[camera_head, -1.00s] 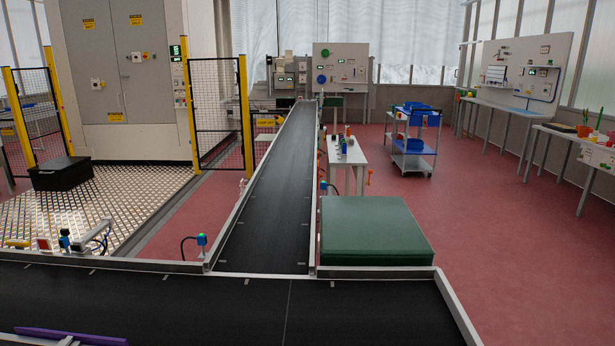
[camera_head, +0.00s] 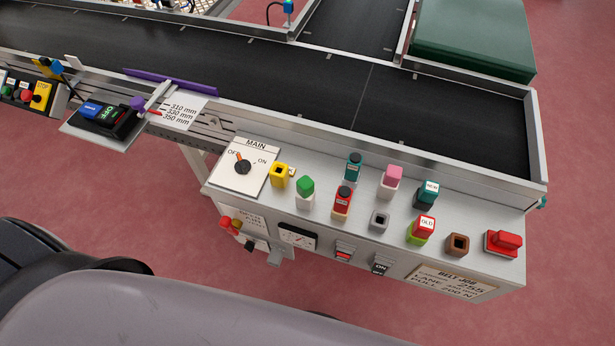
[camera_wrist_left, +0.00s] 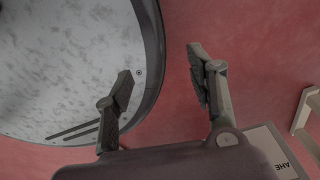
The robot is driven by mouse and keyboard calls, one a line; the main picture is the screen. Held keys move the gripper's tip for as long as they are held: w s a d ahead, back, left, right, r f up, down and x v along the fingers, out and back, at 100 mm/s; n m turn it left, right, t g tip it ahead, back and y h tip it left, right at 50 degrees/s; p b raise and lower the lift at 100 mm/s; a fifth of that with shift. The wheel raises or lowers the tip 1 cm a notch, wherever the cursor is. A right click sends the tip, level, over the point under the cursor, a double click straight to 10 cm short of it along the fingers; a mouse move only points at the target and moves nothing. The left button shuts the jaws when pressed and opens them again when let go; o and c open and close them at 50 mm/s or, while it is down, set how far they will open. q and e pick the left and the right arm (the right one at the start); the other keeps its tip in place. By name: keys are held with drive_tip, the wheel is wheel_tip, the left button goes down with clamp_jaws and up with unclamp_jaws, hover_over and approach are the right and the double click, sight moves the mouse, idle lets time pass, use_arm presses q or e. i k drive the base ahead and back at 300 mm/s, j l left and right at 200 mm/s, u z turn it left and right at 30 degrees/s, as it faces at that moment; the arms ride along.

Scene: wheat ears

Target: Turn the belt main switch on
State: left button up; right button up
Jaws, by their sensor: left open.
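The belt main switch (camera_head: 242,167) is a dark rotary knob on a white plate marked MAIN, at the left end of the control panel (camera_head: 335,222). Its orange pointer tip is up and left, by the OFF mark; the ON mark is to the right. My left gripper (camera_wrist_left: 160,63) is open, with nothing between its fingers, above the red floor in the left wrist view. The switch is not recognisable in that view. Neither gripper shows in the head view.
A yellow socket block (camera_head: 280,176) stands close right of the switch. Several coloured blocks and a red button (camera_head: 503,242) fill the panel further right. The black belt (camera_head: 330,85) runs behind it. A blue-and-black button box (camera_head: 104,115) is at the left.

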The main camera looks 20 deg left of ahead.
sight(241, 167)
drive_tip(key=j+u, duration=0.2)
drive_tip(key=u, duration=0.75)
drive_tip(key=k+j, duration=0.05)
